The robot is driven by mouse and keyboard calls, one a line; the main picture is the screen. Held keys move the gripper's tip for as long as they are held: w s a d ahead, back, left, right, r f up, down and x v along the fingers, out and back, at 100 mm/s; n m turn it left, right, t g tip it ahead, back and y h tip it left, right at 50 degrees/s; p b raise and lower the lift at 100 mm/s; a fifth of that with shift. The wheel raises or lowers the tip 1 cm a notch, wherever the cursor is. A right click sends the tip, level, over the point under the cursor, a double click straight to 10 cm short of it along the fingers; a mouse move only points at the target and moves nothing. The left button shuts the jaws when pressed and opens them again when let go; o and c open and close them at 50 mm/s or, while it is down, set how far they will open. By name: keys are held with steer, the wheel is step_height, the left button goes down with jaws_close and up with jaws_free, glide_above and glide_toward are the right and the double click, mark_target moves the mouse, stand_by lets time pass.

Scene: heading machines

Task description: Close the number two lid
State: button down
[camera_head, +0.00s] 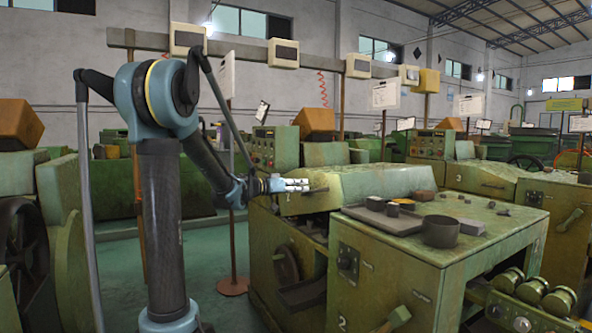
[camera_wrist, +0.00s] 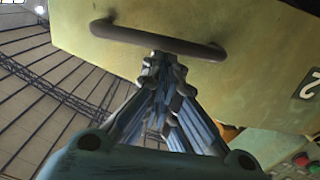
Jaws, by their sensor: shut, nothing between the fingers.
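The number two lid (camera_head: 385,184) is a worn green cover on the middle machine in the head view. In the wrist view the lid (camera_wrist: 240,75) fills the upper right, with a "2" plate (camera_wrist: 312,85) at the right edge. Its dark bar handle (camera_wrist: 160,38) runs across the top; it shows small in the head view (camera_head: 318,190). My gripper (camera_head: 307,185) is at the lid's left side, by the handle. In the wrist view my gripper (camera_wrist: 165,62) is shut and empty, its tips overlapping the handle's lower edge. I cannot tell whether they touch it, or how far the lid is open.
A green cabinet (camera_head: 385,275) marked 2 stands in front of the lid, with a pot (camera_head: 440,231) and small trays on top. A sign post (camera_head: 232,240) stands behind my arm. Another machine with a number 3 lid (camera_head: 487,182) is to the right. Green floor is clear at left.

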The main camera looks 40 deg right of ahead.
step_height(320, 180, down, 14)
steer(key=m, duration=0.4)
steer(key=shift+w+f, duration=0.15)
steer(key=shift+w, duration=0.25)
steer(key=w+a+r, duration=0.2)
steer(key=a+r, duration=0.2)
steer(key=a, duration=0.6)
steer(key=shift+w+a+r, duration=0.15)
steer(key=shift+w+r, duration=0.15)
steer(key=shift+r, duration=0.1)
